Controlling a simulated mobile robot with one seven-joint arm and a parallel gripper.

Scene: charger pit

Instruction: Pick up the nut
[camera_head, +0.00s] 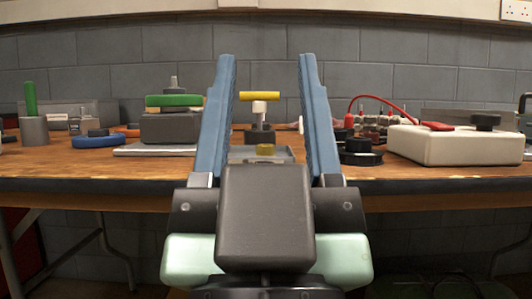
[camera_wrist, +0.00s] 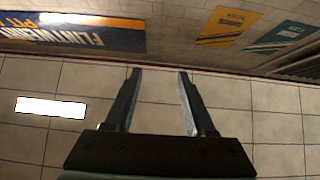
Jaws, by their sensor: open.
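A small brass-yellow piece that looks like the nut (camera_head: 265,150) sits at a shallow grey tray (camera_head: 283,155) near the front middle of the wooden table. It shows between my fingers in the head view, just above my dark gripper body, which hides the tray's lower part. My gripper (camera_head: 266,60) is open and empty, its two blue-grey fingers raised wide apart in front of the table. The wrist view also shows the gripper (camera_wrist: 159,74) open, with only tiles and banners beyond it and no nut.
Behind the tray stands a yellow-topped T-handle tool (camera_head: 260,97). To the right are a black round part (camera_head: 360,153) and a white box (camera_head: 455,146). The table's front edge (camera_head: 420,184) lies beyond my wrist.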

